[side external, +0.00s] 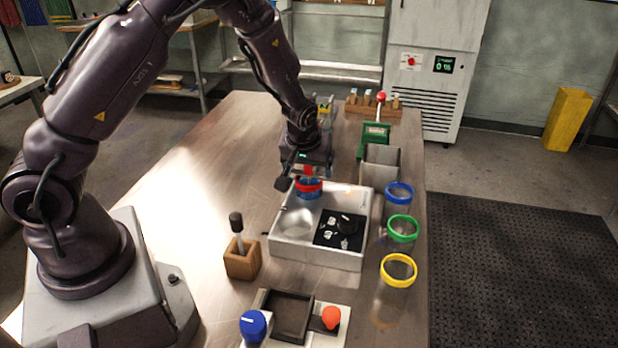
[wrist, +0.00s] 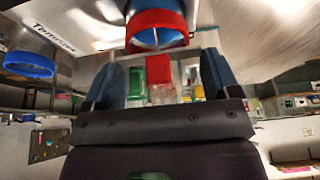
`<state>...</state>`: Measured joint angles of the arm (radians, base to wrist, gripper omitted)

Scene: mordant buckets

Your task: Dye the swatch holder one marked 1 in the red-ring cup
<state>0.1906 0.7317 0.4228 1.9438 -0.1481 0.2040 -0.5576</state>
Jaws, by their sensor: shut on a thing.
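My gripper (side external: 307,173) is above the far left part of the metal basin. It is shut on a red piece (wrist: 160,94), which shows between its two blue-grey fingers in the wrist view. I take this to be the swatch holder; no number on it is readable. The red-ring cup (side external: 309,183) is just below the gripper, with blue showing under its ring. In the wrist view, the red ring (wrist: 160,20) is just beyond the fingertips, with blue inside it. I cannot tell whether the held piece touches the cup.
The metal basin (side external: 303,256) holds a black mat with small items. Blue-ring (side external: 399,186), green-ring (side external: 402,220) and yellow-ring (side external: 398,259) cups line its right. A grey bin (side external: 381,165) stands behind. A wooden block (side external: 242,262) with a black-handled tool is at the left.

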